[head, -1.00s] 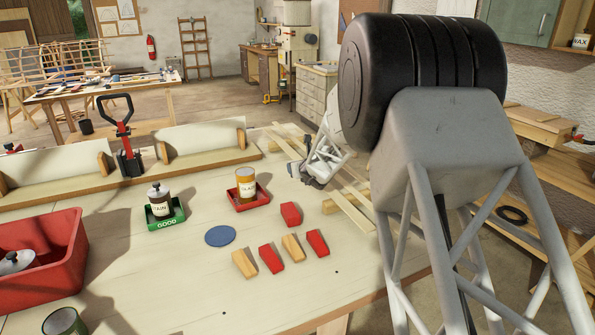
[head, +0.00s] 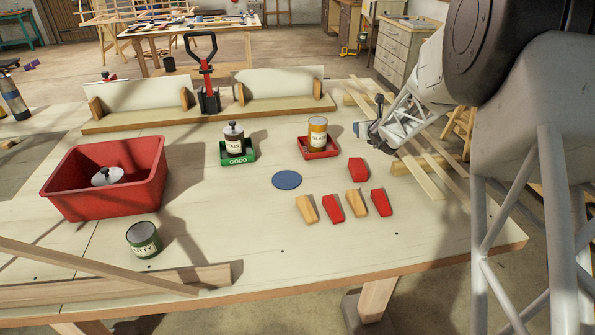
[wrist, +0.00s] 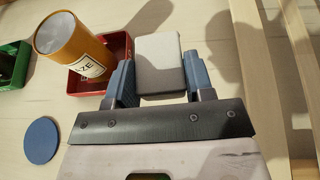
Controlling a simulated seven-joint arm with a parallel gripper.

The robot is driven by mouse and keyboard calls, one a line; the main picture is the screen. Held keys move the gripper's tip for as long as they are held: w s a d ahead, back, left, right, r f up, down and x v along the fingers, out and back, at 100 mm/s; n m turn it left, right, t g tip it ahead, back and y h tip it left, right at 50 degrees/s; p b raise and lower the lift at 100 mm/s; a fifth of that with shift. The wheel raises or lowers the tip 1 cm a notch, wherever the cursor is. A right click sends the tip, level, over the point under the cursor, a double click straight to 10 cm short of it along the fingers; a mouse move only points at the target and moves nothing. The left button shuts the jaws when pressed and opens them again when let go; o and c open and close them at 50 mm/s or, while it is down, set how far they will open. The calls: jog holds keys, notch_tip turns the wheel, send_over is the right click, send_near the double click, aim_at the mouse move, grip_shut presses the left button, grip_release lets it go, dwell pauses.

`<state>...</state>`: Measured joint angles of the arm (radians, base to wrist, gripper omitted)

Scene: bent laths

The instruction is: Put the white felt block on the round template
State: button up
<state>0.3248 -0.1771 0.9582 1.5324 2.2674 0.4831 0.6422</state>
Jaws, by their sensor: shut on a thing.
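The white felt block (wrist: 160,62) is between the two blue fingers of my gripper (wrist: 159,75) in the wrist view. The gripper is shut on it. In the head view my gripper (head: 366,130) is above the table, just right of the red tray; I cannot make out the block there. The round template, a flat blue disc (head: 287,180), lies bare on the table, in front of the trays and left of my gripper. It also shows at the left of the wrist view (wrist: 41,140).
A red tray (head: 333,154) holds an orange can (head: 318,133). Red and tan wedges (head: 357,201) lie right of the disc. Long laths (head: 420,176) lie at the right. A red bin (head: 150,163) stands left.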

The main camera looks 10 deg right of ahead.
jog(key=s+a+f+n+g+y, duration=0.1)
jog(key=s+a+n+y, duration=0.1)
jog(key=s+a, duration=0.6)
jog(key=s+a+f+n+g+y, duration=0.1)
jog(key=s+a+n+y, duration=0.2)
jog(key=s+a, duration=0.6)
jog(key=s+a+f+n+g+y, duration=0.2)
jog(key=s+a+n+y, duration=0.1)
jog(key=s+a, duration=0.5)
jog(key=shift+s+a+y, duration=0.25)
jog(key=shift+a+y, duration=0.05)
jog(key=shift+a, duration=0.2)
jog(key=shift+w, duration=0.15)
send_over(291, 181)
jog(key=shift+f, duration=0.75)
jog(key=shift+f, duration=1.75)
jog(key=shift+f, duration=0.1)
